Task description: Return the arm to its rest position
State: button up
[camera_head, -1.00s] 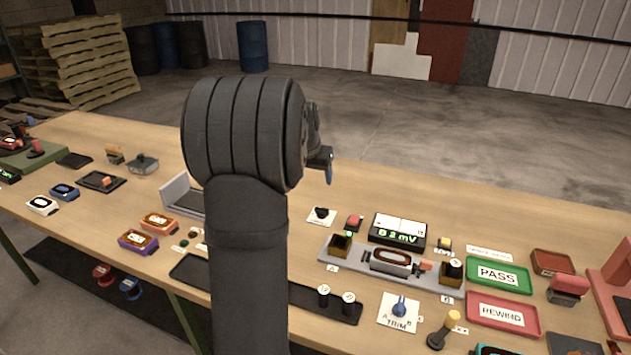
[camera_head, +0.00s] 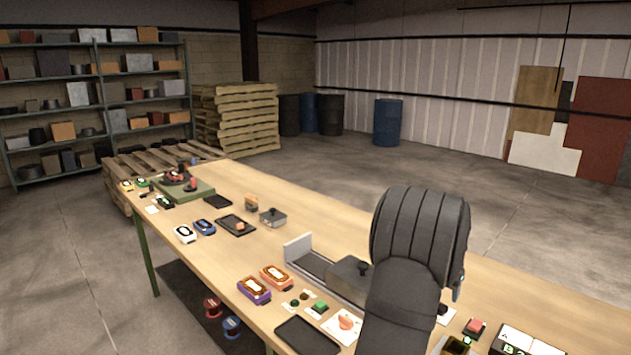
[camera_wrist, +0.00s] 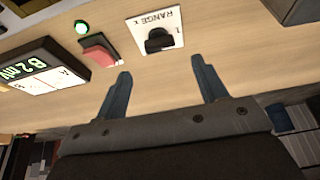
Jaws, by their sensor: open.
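My gripper (camera_wrist: 160,90) shows in the wrist view with its two fingers spread apart and nothing between them. It hangs above the table, with the RANGE knob card (camera_wrist: 160,32) just beyond the fingertips. In the head view my arm covers the right middle of the table, and the gripper itself is mostly hidden behind it.
The table (camera_head: 230,265) carries several orange, purple, white and blue units at left. A meter display (camera_wrist: 40,70) and a red button (camera_wrist: 98,50) lie left of the knob card. Blue barrel (camera_head: 388,122) and pallets (camera_head: 238,118) stand beyond the table.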

jog(key=x, duration=0.7)
jog(key=v, duration=1.7)
jog(key=x, duration=1.7)
jog(key=shift+d+f, duration=0.1)
jog(key=shift+f, duration=0.05)
jog(key=shift+m+h, duration=0.3)
jog(key=shift+m, duration=0.3)
jog(key=shift+w+m+g+h, duration=0.15)
jog(key=shift+m+g, duration=0.25)
jog(key=shift+m, duration=0.6)
jog(key=shift+m+g+h, duration=0.25)
jog(key=shift+m+g, duration=0.15)
jog(key=shift+m, duration=0.6)
jog(key=m+g, duration=0.1)
jog(key=m, duration=0.2)
jog(key=m+g, duration=0.1)
jog(key=m, duration=0.2)
jog(key=shift+w+m+g, duration=0.2)
jog(key=shift+m+g, duration=0.1)
jog(key=shift+m, duration=0.1)
jog(key=shift+v, duration=1.65)
